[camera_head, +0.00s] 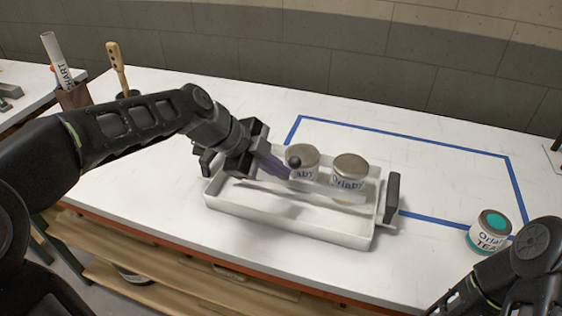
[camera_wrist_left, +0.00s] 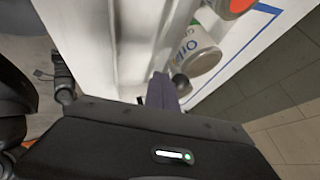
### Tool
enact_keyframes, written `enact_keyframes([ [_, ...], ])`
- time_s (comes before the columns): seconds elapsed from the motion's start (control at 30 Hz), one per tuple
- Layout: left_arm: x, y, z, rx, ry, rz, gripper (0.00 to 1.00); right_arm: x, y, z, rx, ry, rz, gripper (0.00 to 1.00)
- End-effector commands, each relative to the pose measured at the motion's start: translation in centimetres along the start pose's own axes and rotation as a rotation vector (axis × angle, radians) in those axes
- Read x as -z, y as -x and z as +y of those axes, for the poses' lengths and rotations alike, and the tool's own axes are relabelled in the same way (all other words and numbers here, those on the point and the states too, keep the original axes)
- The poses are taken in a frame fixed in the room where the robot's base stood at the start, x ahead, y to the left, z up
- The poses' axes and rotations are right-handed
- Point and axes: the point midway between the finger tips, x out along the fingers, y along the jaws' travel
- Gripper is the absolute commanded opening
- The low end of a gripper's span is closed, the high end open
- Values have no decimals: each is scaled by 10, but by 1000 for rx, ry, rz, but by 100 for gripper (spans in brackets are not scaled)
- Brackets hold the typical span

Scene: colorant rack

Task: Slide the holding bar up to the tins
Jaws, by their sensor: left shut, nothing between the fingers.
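Two tins stand side by side in the white rack tray (camera_head: 290,215): a left tin (camera_head: 305,174) and a right tin (camera_head: 350,172). The pale holding bar (camera_head: 345,195) runs along the tray in front of them. A dark round knob (camera_head: 294,161) shows at the left tin; the left wrist view has it (camera_wrist_left: 181,83) close beside my fingertips. My left gripper (camera_head: 284,172) is shut and empty, its fingers reaching over the tray to the bar's left part. I cannot tell whether they touch the bar. My right gripper is out of view; only my right arm shows.
A tin with a teal top (camera_head: 490,232) stands at the right, by the corner of a blue tape outline (camera_head: 430,143). A dark upright handle (camera_head: 392,197) is at the tray's right end. A brown holder (camera_head: 73,97) stands at the back left.

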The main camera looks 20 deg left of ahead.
Motion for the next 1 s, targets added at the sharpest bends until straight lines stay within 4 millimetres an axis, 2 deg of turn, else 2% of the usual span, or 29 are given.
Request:
enact_keyframes([
  [0.1,1,-2,-6,0,0,0,0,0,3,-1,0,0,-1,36],
  [0.4,1,-3,-7,1,0,0,0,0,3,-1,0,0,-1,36],
  [0.63,-1,-11,-19,2,-2,1,0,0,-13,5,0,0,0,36],
  [1.0,0,-9,-22,1,0,0,0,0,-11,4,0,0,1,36],
])
